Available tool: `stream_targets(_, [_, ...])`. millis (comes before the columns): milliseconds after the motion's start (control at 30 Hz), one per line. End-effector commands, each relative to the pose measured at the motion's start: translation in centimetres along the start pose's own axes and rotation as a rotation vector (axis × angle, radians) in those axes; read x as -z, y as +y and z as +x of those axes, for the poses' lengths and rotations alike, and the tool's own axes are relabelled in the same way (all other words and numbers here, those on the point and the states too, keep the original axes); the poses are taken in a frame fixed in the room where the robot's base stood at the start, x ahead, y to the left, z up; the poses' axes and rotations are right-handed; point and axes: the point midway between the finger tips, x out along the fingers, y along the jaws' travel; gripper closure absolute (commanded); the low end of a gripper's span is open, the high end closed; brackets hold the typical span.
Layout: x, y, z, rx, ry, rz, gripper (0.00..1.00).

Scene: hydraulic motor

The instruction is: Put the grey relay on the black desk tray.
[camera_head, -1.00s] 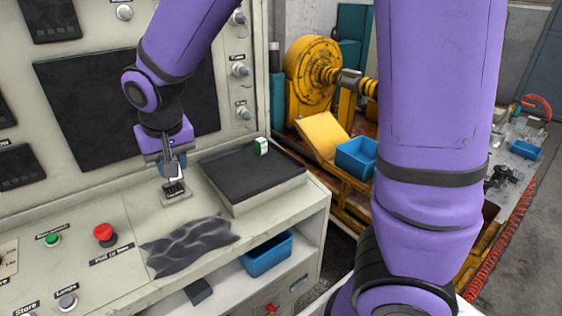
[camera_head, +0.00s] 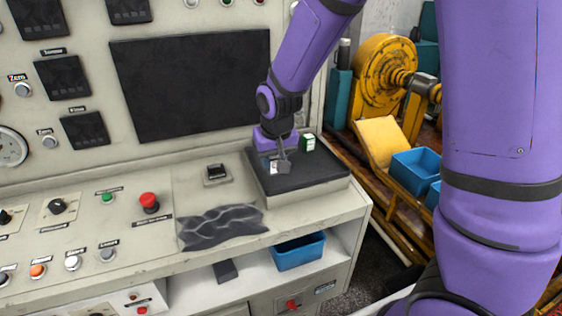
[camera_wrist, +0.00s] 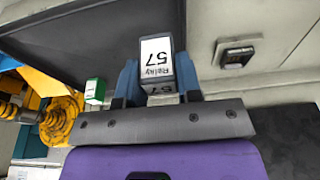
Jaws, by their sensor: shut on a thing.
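The grey relay (camera_wrist: 157,60), with a white label reading "Relay 57", is between the fingers of my gripper (camera_wrist: 158,85) in the wrist view. My gripper is shut on it. In the head view my gripper (camera_head: 279,165) holds the relay (camera_head: 274,168) over the left part of the black desk tray (camera_head: 312,180). I cannot tell whether the relay touches the tray. The tray also shows in the wrist view (camera_wrist: 85,40).
A green and white box (camera_head: 308,143) stands at the tray's back right; it also shows in the wrist view (camera_wrist: 95,91). A small dark switch or socket (camera_head: 216,172) sits left of the tray. A crumpled dark cloth (camera_head: 222,226) lies in front. A blue bin (camera_head: 298,252) is on the shelf below.

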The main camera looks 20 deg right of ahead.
Motion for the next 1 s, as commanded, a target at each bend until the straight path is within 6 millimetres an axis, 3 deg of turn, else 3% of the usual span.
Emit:
stream_targets(200, [2.4, 2.3, 0.9, 0.0, 0.0, 0.003, 0.91])
stream_targets(467, [3.5, 3.4, 1.4, 0.0, 0.0, 0.002, 0.91])
stream_targets(700, [2.6, 3.3, 4.5, 0.0, -0.003, 0.0, 0.91])
stream_targets(1000, [2.6, 3.3, 4.8, 0.0, 0.0, 0.0, 0.91])
